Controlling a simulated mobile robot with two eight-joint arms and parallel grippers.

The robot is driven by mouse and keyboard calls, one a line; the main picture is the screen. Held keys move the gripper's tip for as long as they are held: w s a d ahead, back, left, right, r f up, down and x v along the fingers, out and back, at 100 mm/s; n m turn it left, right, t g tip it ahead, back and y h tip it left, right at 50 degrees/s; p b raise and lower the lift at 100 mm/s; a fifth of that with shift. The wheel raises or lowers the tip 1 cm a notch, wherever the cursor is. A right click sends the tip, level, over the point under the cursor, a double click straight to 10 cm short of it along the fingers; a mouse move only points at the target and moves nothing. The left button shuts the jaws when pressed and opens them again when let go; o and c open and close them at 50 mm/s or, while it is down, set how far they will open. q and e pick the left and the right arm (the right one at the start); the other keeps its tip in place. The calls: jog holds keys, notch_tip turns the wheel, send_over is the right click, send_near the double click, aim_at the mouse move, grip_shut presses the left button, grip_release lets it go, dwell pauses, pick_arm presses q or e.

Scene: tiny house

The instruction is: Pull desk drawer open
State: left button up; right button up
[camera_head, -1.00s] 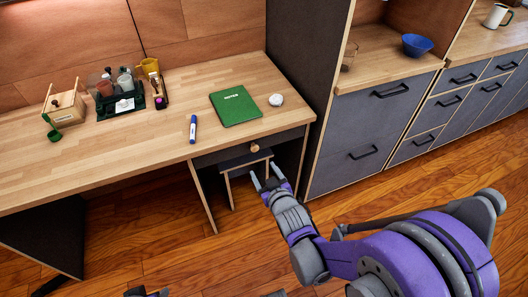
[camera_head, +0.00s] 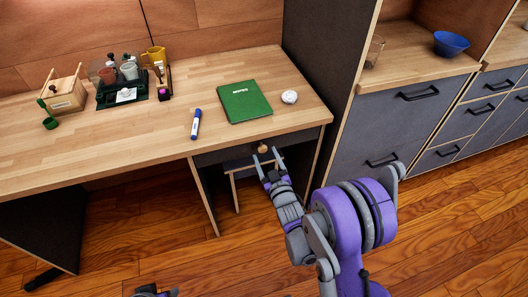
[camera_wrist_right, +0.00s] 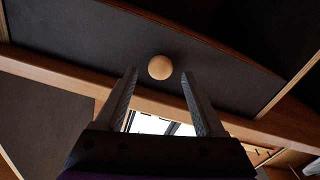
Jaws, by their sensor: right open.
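The desk drawer (camera_head: 228,152) is a dark front with a round wooden knob (camera_head: 263,147), under the right end of the wooden desk top (camera_head: 60,160). The drawer looks shut. My right gripper (camera_head: 266,158) is open just in front of the knob in the head view. In the right wrist view the knob (camera_wrist_right: 160,67) sits beyond and between the two open fingertips (camera_wrist_right: 158,72), against the dark drawer front (camera_wrist_right: 90,35). The fingers appear apart from it on both sides. At the bottom of the head view a small piece of my left arm shows; its jaws cannot be made out.
A green notebook (camera_head: 244,101), a blue marker (camera_head: 196,124) and a white round object (camera_head: 289,97) lie on the desk above the drawer. A stool (camera_head: 240,168) stands beneath. A dark cabinet (camera_head: 390,125) stands to the right. Wooden floor (camera_head: 440,225) is clear in front.

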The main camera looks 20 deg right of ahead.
jog(key=shift+w, duration=1.35)
grip_shut()
dwell(0.4)
